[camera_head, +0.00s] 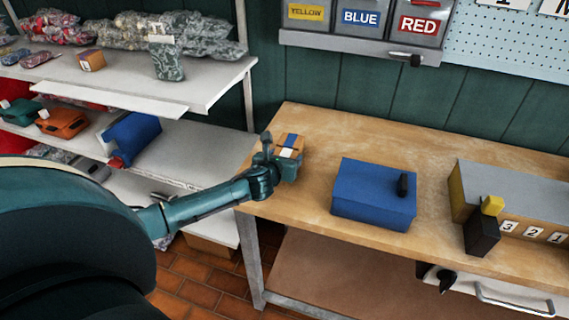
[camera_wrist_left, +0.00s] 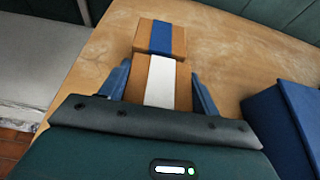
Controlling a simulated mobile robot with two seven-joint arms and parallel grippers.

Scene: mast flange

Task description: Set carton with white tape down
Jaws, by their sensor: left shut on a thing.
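The carton with white tape (camera_wrist_left: 160,82) is small and brown, with a white strip along its top. It sits between the two fingers of my left gripper (camera_wrist_left: 162,84), which is shut on it. In the head view my left gripper (camera_head: 278,165) is at the left end of the wooden bench (camera_head: 330,130), with the carton at its fingers. A brown carton with blue tape (camera_wrist_left: 148,36) is directly beyond the held one, touching or nearly so. I cannot tell whether the held carton rests on the bench. My right gripper is not in view.
A blue box (camera_head: 372,190) stands on the bench right of my left gripper. A grey box (camera_head: 515,195) with number labels is farther right. White shelves (camera_head: 190,150) with bags and boxes are on the left. The bench behind the blue box is clear.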

